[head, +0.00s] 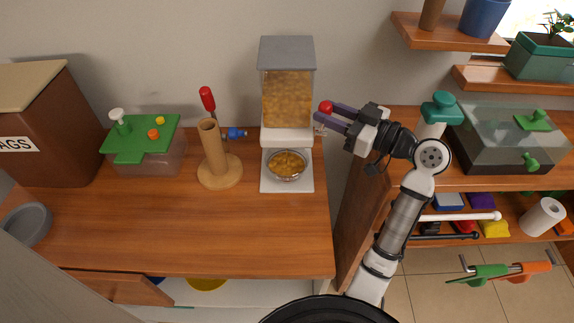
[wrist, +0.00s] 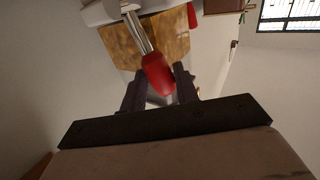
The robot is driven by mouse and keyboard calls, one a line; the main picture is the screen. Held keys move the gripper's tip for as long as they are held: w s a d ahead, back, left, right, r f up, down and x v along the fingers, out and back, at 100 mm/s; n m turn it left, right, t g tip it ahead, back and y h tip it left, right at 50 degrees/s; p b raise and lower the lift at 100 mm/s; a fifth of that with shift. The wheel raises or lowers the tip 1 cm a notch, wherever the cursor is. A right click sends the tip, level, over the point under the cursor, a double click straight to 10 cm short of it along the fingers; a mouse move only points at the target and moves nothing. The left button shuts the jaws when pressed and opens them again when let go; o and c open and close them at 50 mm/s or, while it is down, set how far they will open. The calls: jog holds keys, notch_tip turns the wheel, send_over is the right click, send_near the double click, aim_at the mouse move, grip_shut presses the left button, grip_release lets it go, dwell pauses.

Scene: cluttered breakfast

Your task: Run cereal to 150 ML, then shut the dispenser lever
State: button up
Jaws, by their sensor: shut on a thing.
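The cereal dispenser (head: 288,95) stands at the back of the wooden counter, with a grey lid and a clear hopper full of golden cereal. Its lever has a red knob (head: 326,107) on the right side. My gripper (head: 322,112) is shut on the red knob, which also shows between the fingers in the wrist view (wrist: 157,72). A clear bowl (head: 287,178) sits on the white base under the spout and holds cereal. Any level marks on the bowl are too small to read.
A wooden cylinder on a round base (head: 219,172) stands left of the dispenser, with a red-handled thing and a blue knob near it. A green-lidded box (head: 145,145) and a brown box (head: 45,125) are farther left. The front counter is clear.

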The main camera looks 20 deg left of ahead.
jog(key=shift+f, duration=0.15)
jog(key=shift+w+a+r, duration=0.25)
jog(key=shift+w+a, duration=0.05)
jog(key=shift+w, duration=0.25)
jog(key=shift+c, duration=0.4)
jog(key=shift+w+a+b, duration=0.1)
jog(key=shift+w+b, duration=0.25)
jog(key=shift+b, duration=0.1)
jog(key=shift+w+r, duration=0.2)
jog(key=shift+r, duration=0.05)
jog(key=o, duration=1)
jog(key=shift+w+f, duration=0.1)
jog(key=shift+a, duration=0.1)
jog(key=shift+a, duration=0.1)
jog(key=shift+s, duration=0.25)
